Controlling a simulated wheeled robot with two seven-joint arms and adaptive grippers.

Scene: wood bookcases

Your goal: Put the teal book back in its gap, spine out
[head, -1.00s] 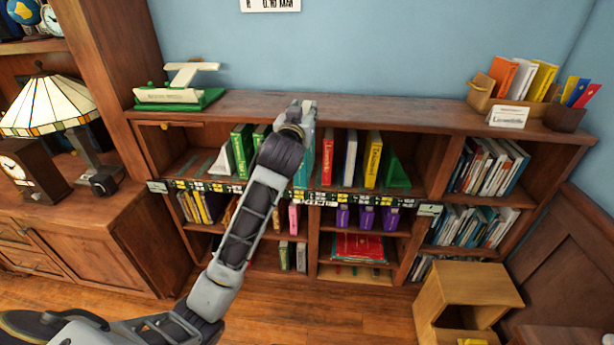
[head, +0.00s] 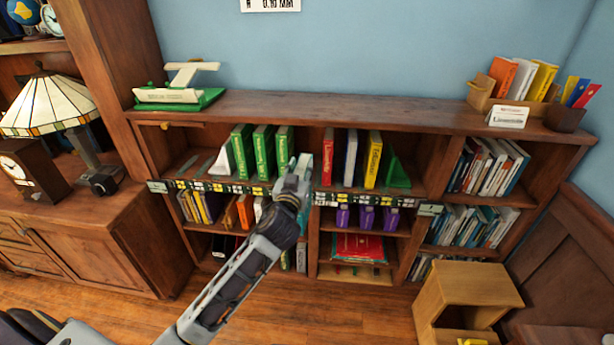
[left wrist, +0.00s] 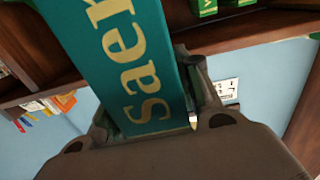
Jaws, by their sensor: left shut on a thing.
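The teal book (left wrist: 115,60) fills much of the left wrist view, its gold letters "Saer" facing the camera. My left gripper (head: 299,168) is shut on it; dark fingers show on both sides of the book in the wrist view. In the head view the gripper is in front of the upper shelf's edge, and the gripper and arm mostly hide the book. The gap (head: 306,147) lies between the green books (head: 262,152) and the red book (head: 328,157). I cannot tell how far the book is from the gap. My right gripper is not in view.
A white book (head: 350,158), a yellow book (head: 373,160) and a green bookend (head: 397,172) stand right of the red book. A strip of labels (head: 345,200) runs along the shelf edge. A wooden box (head: 465,305) stands on the floor at right.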

